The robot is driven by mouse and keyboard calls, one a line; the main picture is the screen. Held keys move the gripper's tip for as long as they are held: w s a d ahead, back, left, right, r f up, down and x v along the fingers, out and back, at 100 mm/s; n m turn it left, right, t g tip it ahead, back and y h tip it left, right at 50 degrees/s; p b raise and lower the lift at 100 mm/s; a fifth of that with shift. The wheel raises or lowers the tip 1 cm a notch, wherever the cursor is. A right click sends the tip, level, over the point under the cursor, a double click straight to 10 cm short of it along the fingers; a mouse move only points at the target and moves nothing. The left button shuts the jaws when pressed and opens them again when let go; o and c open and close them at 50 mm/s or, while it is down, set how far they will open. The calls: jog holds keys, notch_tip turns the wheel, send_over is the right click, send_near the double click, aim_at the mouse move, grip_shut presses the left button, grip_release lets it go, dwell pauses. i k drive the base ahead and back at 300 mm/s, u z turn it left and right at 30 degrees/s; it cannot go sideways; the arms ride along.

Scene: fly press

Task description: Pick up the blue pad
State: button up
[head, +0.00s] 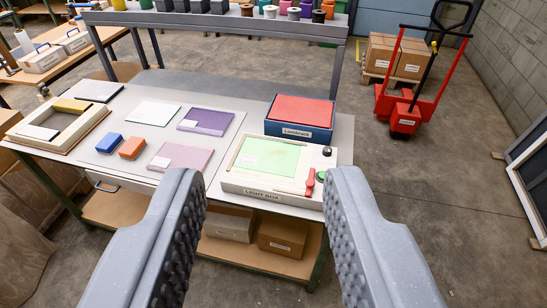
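The blue pad (109,143) is a small block lying on the pale sheet on the grey workbench, left of centre. An orange pad (132,148) lies close to its right. My gripper (265,185) is in the foreground with its two ridged grey fingers wide apart. Nothing is between the fingers. They are nearer to the camera than the bench, and the blue pad lies beyond and to the left of the left finger.
A light box (230,182) and a blue box with a red top (300,116) stand on the bench's right. Purple (205,121), pink (180,160) and white (152,113) flat pieces lie mid-bench. A cream frame (60,127) is at left. A raised shelf (215,27) runs behind.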

aim_at(111, 141)
jog(key=z, duration=0.05)
jog(key=i, duration=1)
jog(key=u, duration=0.05)
